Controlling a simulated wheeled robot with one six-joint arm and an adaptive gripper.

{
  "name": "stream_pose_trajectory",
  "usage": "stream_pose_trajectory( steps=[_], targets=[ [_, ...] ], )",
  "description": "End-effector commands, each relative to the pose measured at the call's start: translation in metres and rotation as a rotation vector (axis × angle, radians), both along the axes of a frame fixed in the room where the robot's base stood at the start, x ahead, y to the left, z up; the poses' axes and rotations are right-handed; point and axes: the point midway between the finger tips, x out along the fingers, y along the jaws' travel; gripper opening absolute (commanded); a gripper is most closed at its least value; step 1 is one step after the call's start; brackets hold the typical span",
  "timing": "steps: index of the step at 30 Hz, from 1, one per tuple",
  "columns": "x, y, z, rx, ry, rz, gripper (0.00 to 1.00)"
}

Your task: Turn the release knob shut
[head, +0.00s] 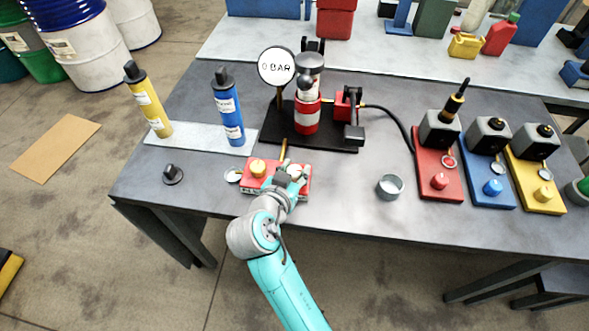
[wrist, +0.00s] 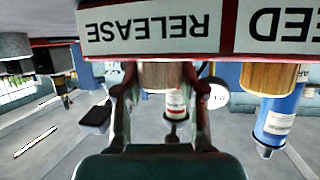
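The red control box (head: 305,188) stands at the table's front edge in the head view. Its yellow-topped knob (head: 258,167) shows at the left; my gripper (head: 289,176) covers much of the box's right part. In the wrist view, the picture is upside down. A panel labelled RELEASE (wrist: 150,27) is above a round wooden-coloured release knob (wrist: 162,76). My gripper (wrist: 163,78) has one finger on each side of this knob, and both appear to touch it. A second knob (wrist: 268,78) sits below a partly cut-off label ending in "EED". The release knob's turn angle cannot be read.
Behind the box stand a red-and-white cylinder (head: 307,117) and a gauge (head: 277,67) reading 0 BAR. A blue bottle (head: 229,112) and yellow bottle (head: 149,100) stand at left. A metal cup (head: 390,187) is at right, with free table around it.

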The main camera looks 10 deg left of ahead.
Motion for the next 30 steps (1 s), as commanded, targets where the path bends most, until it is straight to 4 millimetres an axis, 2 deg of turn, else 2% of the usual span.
stream_pose_trajectory(
  steps=[14, 30],
  targets=[
    [-0.0003, -0.0014, -0.0005, -0.001, 0.000, 0.077, 0.05],
    [0.0005, -0.0030, -0.0003, 0.001, 0.000, 0.492, 0.05]
  ],
)
